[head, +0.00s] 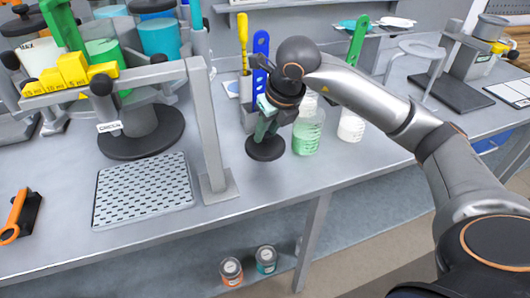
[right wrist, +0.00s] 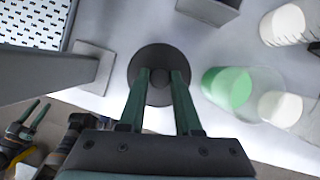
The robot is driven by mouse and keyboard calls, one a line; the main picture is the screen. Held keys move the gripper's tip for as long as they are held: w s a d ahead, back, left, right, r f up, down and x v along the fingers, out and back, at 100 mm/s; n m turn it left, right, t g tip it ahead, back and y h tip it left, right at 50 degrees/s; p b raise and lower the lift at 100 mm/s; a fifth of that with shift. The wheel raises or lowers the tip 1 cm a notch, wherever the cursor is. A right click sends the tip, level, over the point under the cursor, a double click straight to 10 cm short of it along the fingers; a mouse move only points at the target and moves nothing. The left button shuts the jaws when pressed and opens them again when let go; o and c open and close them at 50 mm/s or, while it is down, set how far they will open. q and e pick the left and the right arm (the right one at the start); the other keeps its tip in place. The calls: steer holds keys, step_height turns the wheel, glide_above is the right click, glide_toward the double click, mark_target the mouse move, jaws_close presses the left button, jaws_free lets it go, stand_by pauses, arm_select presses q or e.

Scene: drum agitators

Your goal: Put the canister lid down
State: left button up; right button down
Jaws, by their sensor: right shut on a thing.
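The canister lid is a dark round disc (head: 266,150) in the head view, low over or on the bench right of the grey post. My right gripper (head: 266,130) is above it, pointing down. In the right wrist view, its green fingers (right wrist: 160,76) are shut on the knob in the middle of the lid (right wrist: 160,98). I cannot tell whether the lid touches the bench. What looks like my left gripper (right wrist: 36,116) shows small at the lower left of the right wrist view, away from the bench items; its opening is unclear.
A clear container with green contents (head: 306,135) stands just right of the lid, with a white-filled one (head: 350,126) beyond. The post (head: 206,130) rises to the left, beside a perforated mat (head: 143,190). The bench front near the lid is clear.

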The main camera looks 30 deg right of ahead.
mark_target(268, 146)
steer(key=shift+f, duration=2.85)
steer(key=c, duration=0.6)
jaws_free()
steer(key=shift+f, duration=0.1)
steer(key=shift+r, duration=0.25)
steer(key=v, duration=1.1)
steer(key=shift+s+r, duration=0.25)
steer(key=shift+r, duration=0.05)
